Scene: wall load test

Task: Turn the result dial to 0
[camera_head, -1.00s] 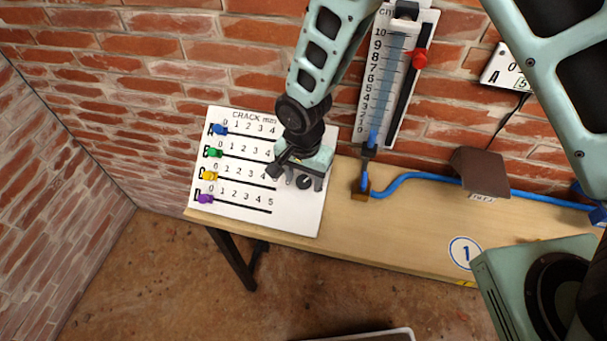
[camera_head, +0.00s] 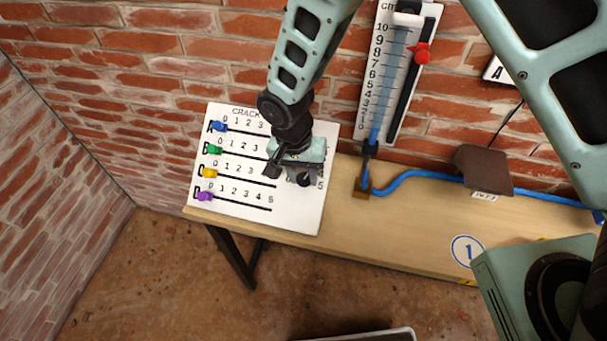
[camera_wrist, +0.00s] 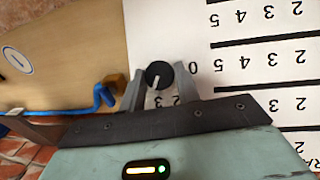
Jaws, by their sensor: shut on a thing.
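The result dial (camera_wrist: 159,75) is a round black knob with a white pointer line, on the white crack board (camera_head: 265,213). In the wrist view its line points down and slightly left in the picture, towards partly hidden digits. A printed 0 (camera_wrist: 193,67) is to the right of the knob. My gripper (camera_wrist: 161,82) has its two grey fingers on either side of the knob, shut on it. In the head view my gripper (camera_head: 305,179) covers the board's right side and the dial is mostly hidden.
The board has several scales with blue (camera_head: 218,126), green (camera_head: 214,150), yellow (camera_head: 209,172) and purple (camera_head: 205,195) sliders. A gauge with a red pointer (camera_head: 421,53) hangs on the brick wall. A blue hose (camera_head: 415,174) and a brown block (camera_head: 482,170) are on the wooden table (camera_head: 400,225).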

